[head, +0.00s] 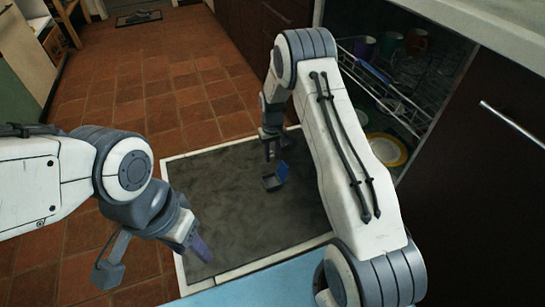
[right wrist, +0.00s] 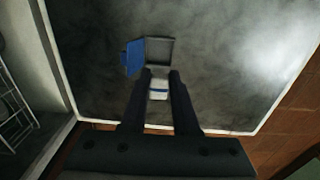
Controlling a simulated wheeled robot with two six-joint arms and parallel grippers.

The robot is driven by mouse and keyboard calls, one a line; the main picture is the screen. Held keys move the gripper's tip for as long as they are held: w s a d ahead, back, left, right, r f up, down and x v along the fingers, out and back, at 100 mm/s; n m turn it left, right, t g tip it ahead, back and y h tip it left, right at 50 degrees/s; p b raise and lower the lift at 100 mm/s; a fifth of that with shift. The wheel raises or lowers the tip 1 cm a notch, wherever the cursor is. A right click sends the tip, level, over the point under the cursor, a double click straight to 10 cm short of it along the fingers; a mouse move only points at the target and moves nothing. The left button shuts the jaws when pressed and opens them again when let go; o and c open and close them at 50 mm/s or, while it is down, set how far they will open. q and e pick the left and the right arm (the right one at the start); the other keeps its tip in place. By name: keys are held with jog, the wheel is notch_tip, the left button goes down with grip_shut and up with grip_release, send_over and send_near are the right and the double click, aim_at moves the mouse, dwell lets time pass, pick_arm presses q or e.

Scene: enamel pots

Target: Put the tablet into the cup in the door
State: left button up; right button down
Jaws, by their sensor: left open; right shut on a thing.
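The open dishwasher door (head: 225,220) lies flat, with a grey inner panel. The cup (head: 270,183) is a small square recess in the door, its blue lid (head: 282,172) standing open. In the right wrist view the cup (right wrist: 160,48) looks empty, with the lid (right wrist: 133,58) on its left. My right gripper (head: 272,154) is above the door close to the cup, shut on a white tablet with a blue band (right wrist: 158,90). The tablet appears just short of the cup in the wrist view; its height is unclear. My left gripper (head: 153,262) is open and empty at the door's left.
The dishwasher interior at right holds a wire rack (head: 385,90), coloured cups (head: 390,43) and a yellow-rimmed plate (head: 386,150). A pale blue surface (head: 270,292) lies at the near edge. Tiled floor (head: 165,90) is clear beyond the door. A dark cabinet front with a handle (head: 512,124) stands right.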

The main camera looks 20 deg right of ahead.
jog(key=b, duration=0.9)
send_over(272, 185)
notch_tip(272, 185, down, 10)
jog(key=shift+s, duration=0.1)
jog(key=shift+f+b, duration=0.95)
jog(key=shift+f, duration=1.2)
jog(key=shift+f, duration=0.4)
jog(key=c, duration=0.6)
grip_release()
jog(key=shift+r, duration=0.1)
